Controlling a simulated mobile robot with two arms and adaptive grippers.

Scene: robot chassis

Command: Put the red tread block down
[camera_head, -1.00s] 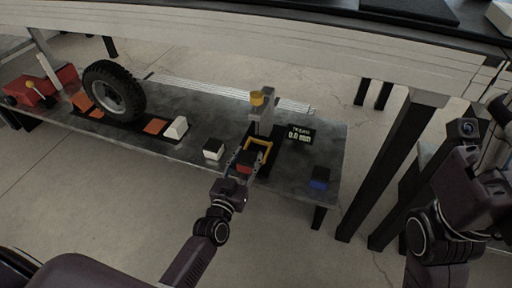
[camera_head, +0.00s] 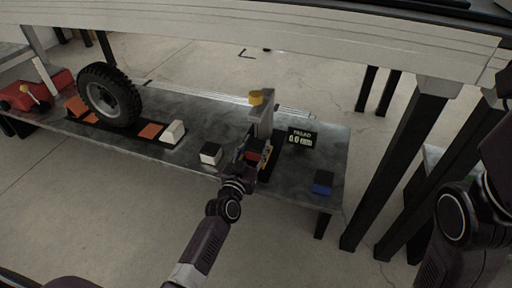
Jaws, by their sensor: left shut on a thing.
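The red tread block (camera_head: 254,155), dark on top with a red side, sits by the foot of the grey gauge post (camera_head: 264,118) on the bench. My left gripper (camera_head: 249,158) is shut on it, reaching in from the front. The fingers and post partly hide the block, and I cannot tell whether it touches the surface below.
On the grey bench (camera_head: 200,109) a white block with a dark top (camera_head: 211,153) stands left of the gauge, a blue one (camera_head: 322,182) to the right.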

